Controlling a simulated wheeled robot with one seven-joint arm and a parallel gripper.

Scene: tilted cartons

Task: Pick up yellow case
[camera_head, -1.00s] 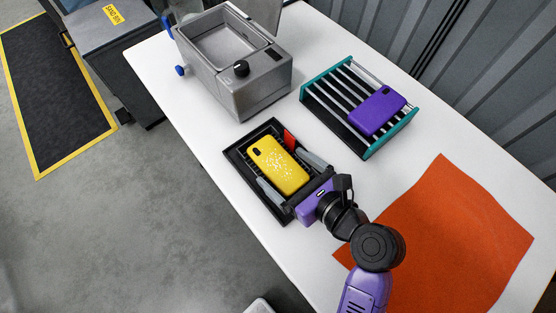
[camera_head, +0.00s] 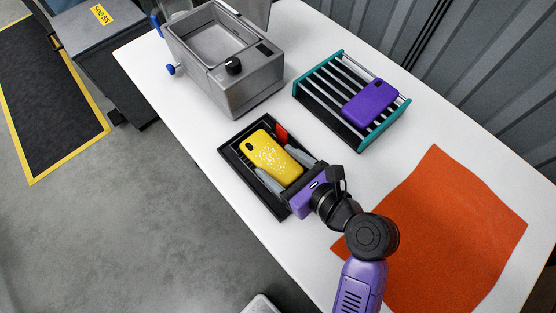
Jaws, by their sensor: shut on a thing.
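The yellow case (camera_head: 271,158) is a phone case with white speckles and a dark camera cutout near its upper left corner. It is at the black tray (camera_head: 229,151), and I cannot tell whether it touches the tray floor. My gripper (camera_head: 279,168) reaches in from the lower right, with one grey finger on each side of the case. It is shut on the yellow case. The purple gripper body hides the tray's lower right part.
A purple case (camera_head: 370,103) lies on a rack with teal ends (camera_head: 385,126) to the upper right. A grey metal basin machine (camera_head: 237,92) stands behind the tray. A red item (camera_head: 281,133) is in the tray. An orange mat (camera_head: 450,230) covers the table's right. White table (camera_head: 190,105) is bare left of the tray.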

